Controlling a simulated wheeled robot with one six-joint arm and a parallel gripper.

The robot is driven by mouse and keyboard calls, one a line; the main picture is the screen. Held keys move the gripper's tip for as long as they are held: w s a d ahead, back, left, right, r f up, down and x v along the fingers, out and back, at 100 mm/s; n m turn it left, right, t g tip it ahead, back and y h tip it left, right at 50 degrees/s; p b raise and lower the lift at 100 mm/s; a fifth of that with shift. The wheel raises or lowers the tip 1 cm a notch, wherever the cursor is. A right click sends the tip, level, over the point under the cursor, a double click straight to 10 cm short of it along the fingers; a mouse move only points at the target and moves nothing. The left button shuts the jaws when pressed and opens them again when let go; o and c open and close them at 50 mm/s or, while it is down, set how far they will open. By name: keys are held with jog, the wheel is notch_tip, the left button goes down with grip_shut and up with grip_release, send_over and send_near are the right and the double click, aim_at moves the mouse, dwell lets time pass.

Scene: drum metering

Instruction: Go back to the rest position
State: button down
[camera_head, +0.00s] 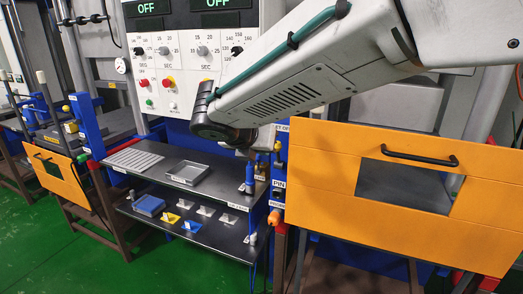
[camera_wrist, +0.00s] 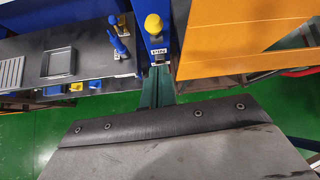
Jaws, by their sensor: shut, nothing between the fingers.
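My gripper (camera_wrist: 157,74) shows in the wrist view as dark green fingers closed together, with nothing between them. It is above the floor, in line with a blue post (camera_wrist: 153,30) that carries a yellow knob (camera_wrist: 154,24) and a small label. Whether the fingertips touch the post cannot be told. In the head view my arm reaches in from the upper right across the control panel (camera_head: 155,42), and the wrist hides most of the gripper.
A dark two-level shelf (camera_head: 225,188) holds a grey tray (camera_head: 186,172), a ribbed plate (camera_head: 134,160), a blue tray (camera_head: 149,205) and small blocks. An orange door (camera_head: 330,165) with a black handle (camera_head: 420,158) stands right. Green floor (camera_head: 60,245) is clear at lower left.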

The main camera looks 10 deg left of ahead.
jog(key=s+d+f+m+g+y, duration=0.1)
jog(key=s+d+m+g, duration=0.3)
jog(key=s+d+m, duration=1.1)
jog(key=s+d+f+m+g+y, duration=0.2)
jog(key=s+d+m+g, duration=0.2)
jog(key=s+d+m, duration=1.1)
jog(key=shift+d+f+m, duration=0.4)
jog(key=shift+d+m, duration=1.7)
jog(key=shift+d, duration=0.85)
